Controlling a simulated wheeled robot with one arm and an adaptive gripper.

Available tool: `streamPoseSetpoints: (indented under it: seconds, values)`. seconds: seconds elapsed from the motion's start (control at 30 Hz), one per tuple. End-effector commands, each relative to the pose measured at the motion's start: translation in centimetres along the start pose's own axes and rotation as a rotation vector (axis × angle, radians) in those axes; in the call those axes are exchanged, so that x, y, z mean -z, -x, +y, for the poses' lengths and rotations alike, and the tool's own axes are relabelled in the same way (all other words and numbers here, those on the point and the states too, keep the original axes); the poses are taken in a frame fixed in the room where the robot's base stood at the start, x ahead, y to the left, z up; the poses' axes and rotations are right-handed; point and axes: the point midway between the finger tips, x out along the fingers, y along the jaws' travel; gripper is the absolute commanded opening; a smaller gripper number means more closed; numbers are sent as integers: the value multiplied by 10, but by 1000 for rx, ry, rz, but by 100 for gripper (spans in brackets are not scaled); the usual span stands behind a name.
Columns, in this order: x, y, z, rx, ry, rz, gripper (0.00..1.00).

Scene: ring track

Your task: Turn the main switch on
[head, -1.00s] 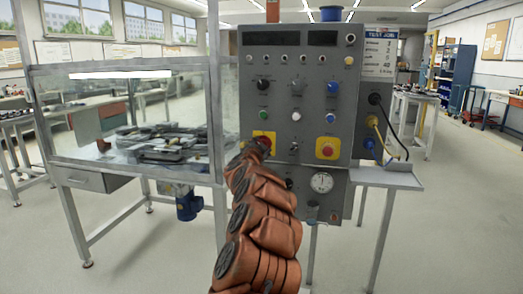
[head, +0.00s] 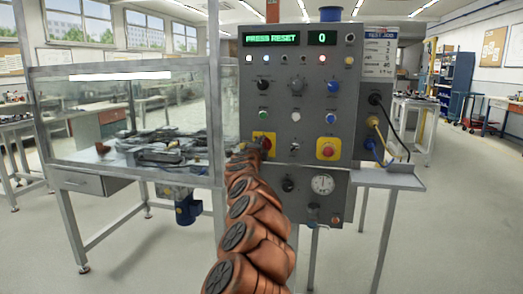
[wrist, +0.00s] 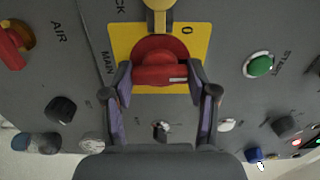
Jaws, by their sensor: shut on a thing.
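The main switch is a red rotary knob (wrist: 160,58) on a yellow plate (wrist: 117,43), with "MAIN" printed beside it in the wrist view. My gripper (wrist: 160,80) has its two fingers on either side of the red handle and is shut on it. The handle lies crosswise in that view, with a white mark near its right end. In the head view my gripper (head: 257,149) covers part of the switch's yellow plate (head: 271,136) at the lower left of the grey panel (head: 315,75). The panel displays (head: 272,39) are lit, reading "PRESS RESET" and "0".
A red knob on a yellow plate (head: 328,149) is right of the switch. A green button (wrist: 260,65) and dark knobs are near my gripper. A glass-walled bench (head: 65,125) stands left, a small shelf with cables (head: 398,178) right. The floor in front is open.

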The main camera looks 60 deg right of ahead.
Motion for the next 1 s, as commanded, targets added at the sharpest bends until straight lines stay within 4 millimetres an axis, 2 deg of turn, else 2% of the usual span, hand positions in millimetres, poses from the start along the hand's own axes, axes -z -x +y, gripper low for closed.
streamPoseSetpoints:
  seconds: [0.63,0.67,0.9,1.0]
  values:
    - [-1,0,2,-3,-54,-1,23]
    - [0,0,2,-3,-54,-1,59]
    - [0,0,1,-1,-53,0,83]
    - [0,0,1,-1,-53,0,83]
